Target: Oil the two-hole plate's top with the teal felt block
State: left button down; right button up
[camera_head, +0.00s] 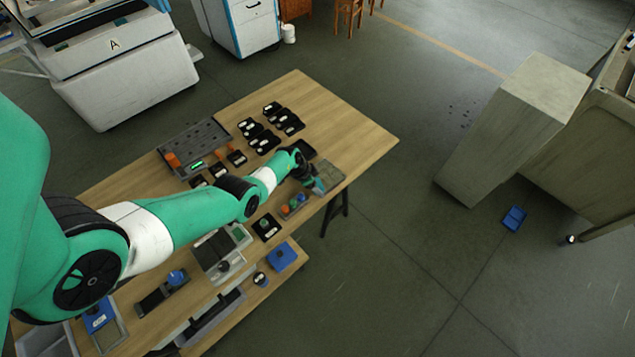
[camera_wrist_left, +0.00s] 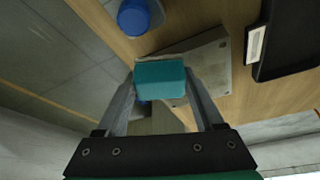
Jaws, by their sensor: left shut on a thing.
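My left gripper (camera_head: 319,189) is at the right end of the wooden table. In the left wrist view its two fingers (camera_wrist_left: 160,92) are shut on the teal felt block (camera_wrist_left: 160,77). The grey metal plate (camera_wrist_left: 212,62) lies on the table behind the block, with small holes near its edge; the block hides part of it. The plate also shows in the head view (camera_head: 329,174), beside the gripper. I cannot tell whether the block touches the plate. My right gripper is in neither view.
A tray with small coloured pieces (camera_head: 291,207) sits near the gripper. A blue round object (camera_wrist_left: 134,16) shows in the wrist view. A black tray (camera_wrist_left: 290,42) lies beside the plate. Several black labelled trays (camera_head: 265,142) fill the table's back. The table's far right corner is bare.

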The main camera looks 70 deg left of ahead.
aim_at(319, 180)
pick_arm(q)
jog(key=r, duration=0.1)
jog(key=w+r+p, duration=0.1)
jog(key=a+r, duration=0.1)
jog(key=shift+w+r, duration=0.15)
jog(key=shift+w, duration=0.2)
jog(key=shift+s+d+r+p, duration=0.1)
jog(key=shift+s+r+p, duration=0.15)
jog(key=shift+r+p, duration=0.55)
jog(key=shift+w+r+p, duration=0.15)
jog(key=shift+r+p, duration=0.45)
jog(key=shift+p, duration=0.35)
jog(key=shift+r+p, duration=0.9)
jog(key=shift+p, duration=0.1)
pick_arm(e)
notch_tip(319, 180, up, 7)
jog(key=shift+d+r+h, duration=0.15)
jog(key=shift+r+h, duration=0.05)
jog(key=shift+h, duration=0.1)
